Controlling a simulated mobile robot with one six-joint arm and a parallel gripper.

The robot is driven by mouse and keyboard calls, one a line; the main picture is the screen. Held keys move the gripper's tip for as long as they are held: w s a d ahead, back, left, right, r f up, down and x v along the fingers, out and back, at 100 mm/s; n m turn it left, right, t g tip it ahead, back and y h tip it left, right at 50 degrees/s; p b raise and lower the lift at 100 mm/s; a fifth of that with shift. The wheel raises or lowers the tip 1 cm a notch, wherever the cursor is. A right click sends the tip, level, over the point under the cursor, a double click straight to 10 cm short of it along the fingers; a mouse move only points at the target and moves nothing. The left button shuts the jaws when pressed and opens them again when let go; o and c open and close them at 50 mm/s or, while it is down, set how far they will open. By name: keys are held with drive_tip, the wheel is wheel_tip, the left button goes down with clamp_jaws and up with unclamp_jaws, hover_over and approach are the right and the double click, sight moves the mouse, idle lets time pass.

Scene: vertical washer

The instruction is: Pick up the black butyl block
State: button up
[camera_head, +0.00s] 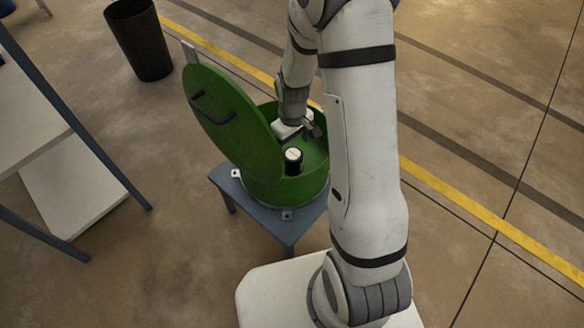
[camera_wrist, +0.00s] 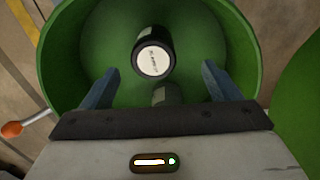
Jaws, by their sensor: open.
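The black butyl block (camera_head: 293,161) is a dark cylinder with a white round label on top. It stands inside the green washer drum (camera_head: 262,190). In the wrist view the block (camera_wrist: 153,54) shows near the top middle, with the drum wall (camera_wrist: 52,62) around it. My gripper (camera_wrist: 160,86) is open, its two blue-grey fingers spread, with nothing between the tips. The block lies ahead of the fingertips, roughly centred between them in the picture. In the head view my gripper (camera_head: 302,131) is inside or just above the drum opening, behind the block and partly hidden by my arm.
The green lid (camera_head: 232,125) with a black handle stands open at the drum's left. The drum sits on a blue-grey stand (camera_head: 290,230). A black bin (camera_head: 138,40) stands at the back left, a white-shelved table (camera_head: 70,190) at the left. An orange-tipped lever (camera_wrist: 12,130) sticks out from the drum.

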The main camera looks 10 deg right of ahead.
sight(292, 156)
drive_tip(key=f+b, duration=0.1)
drive_tip(key=f, duration=0.4)
drive_tip(key=shift+w+f, duration=0.2)
drive_tip(key=f+b, duration=0.1)
drive_tip(key=f, duration=0.1)
drive_tip(key=f+b, duration=0.2)
drive_tip(key=f, duration=0.1)
drive_tip(key=shift+w+d+f, duration=0.3)
drive_tip(key=shift+w, duration=0.05)
drive_tip(key=shift+r, duration=0.1)
drive_tip(key=shift+c, duration=0.3)
drive_tip(key=c, duration=1.2)
